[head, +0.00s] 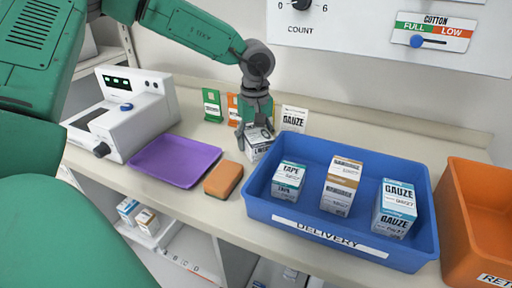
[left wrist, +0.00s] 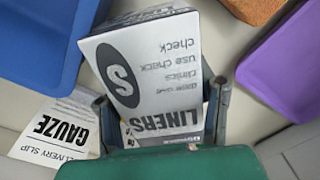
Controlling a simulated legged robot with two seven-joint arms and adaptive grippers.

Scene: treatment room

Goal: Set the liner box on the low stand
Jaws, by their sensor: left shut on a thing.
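The liner box (head: 258,146) is white and grey, with LINERS and a large S on its face in the left wrist view (left wrist: 155,75). My left gripper (head: 254,128) is shut on it, with a finger on each side, also seen in the left wrist view (left wrist: 162,108). The box is at the counter between the orange-brown sponge and the blue tray; I cannot tell whether it touches the counter. I cannot identify the low stand with certainty. My right gripper is not in view.
The blue delivery tray (head: 345,237) holds a tape box (head: 288,181), a brown-and-white box (head: 341,186) and a gauze box (head: 395,208). A purple tray (head: 175,161), sponge (head: 223,180) and white machine (head: 125,115) are left; an orange bin (head: 475,210) is right. Cards stand behind.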

